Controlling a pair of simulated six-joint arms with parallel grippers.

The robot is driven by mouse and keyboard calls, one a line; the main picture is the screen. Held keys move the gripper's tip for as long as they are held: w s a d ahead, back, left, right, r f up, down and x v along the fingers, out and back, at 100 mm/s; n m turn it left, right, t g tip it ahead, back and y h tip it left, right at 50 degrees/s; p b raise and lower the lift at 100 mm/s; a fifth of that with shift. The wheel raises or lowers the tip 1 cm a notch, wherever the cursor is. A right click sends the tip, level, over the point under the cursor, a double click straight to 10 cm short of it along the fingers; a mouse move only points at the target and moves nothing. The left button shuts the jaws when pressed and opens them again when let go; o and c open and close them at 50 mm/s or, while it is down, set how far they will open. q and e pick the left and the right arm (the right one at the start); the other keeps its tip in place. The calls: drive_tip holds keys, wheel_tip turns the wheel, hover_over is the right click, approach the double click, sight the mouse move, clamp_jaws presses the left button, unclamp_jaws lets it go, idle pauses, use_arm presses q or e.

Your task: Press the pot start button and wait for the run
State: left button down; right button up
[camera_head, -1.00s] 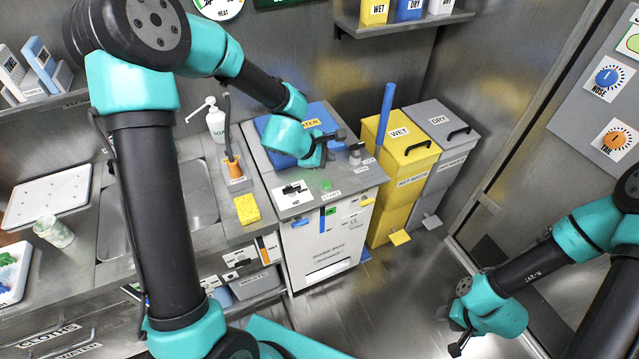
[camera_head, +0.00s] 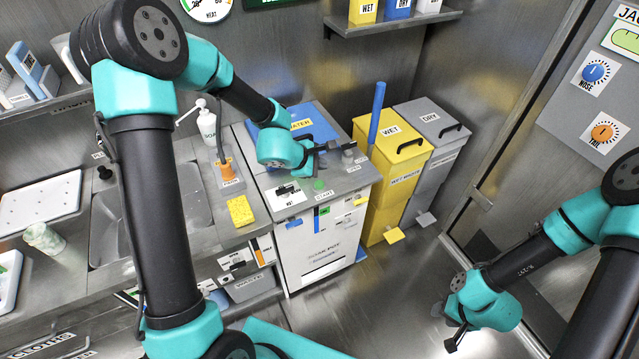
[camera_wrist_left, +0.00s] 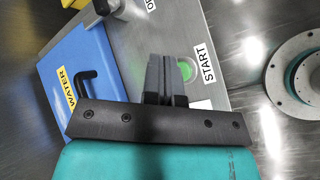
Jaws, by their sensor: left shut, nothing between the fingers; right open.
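The pot is a grey and white cabinet unit (camera_head: 318,240) with a green round start button (camera_head: 318,184) on its top, labelled START (camera_head: 324,195). In the left wrist view the green button (camera_wrist_left: 185,69) shows just right of the fingertips, partly covered by them, beside its START label (camera_wrist_left: 204,66). My left gripper (camera_head: 333,147) is shut and empty over the unit's top; its fingers also show in the left wrist view (camera_wrist_left: 162,75). I cannot tell whether they touch the button. My right gripper (camera_head: 453,338) is open and empty over the floor at the lower right.
A blue lid marked WATER (camera_head: 326,124) covers the unit's back. A yellow wet bin (camera_head: 405,172) and a grey dry bin (camera_head: 445,150) stand to the right. A sink (camera_head: 130,228), a yellow sponge (camera_head: 239,210) and a soap bottle (camera_head: 208,128) are to the left.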

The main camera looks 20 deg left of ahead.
sight(320, 185)
use_arm(q)
drive_tip(key=shift+f, duration=2.45)
drive_tip(key=shift+f, duration=0.15)
drive_tip(key=shift+f, duration=0.3)
drive_tip(key=shift+f, duration=0.45)
idle(1.0)
drive_tip(key=shift+r, duration=0.9)
drive_tip(key=shift+r, duration=2.5)
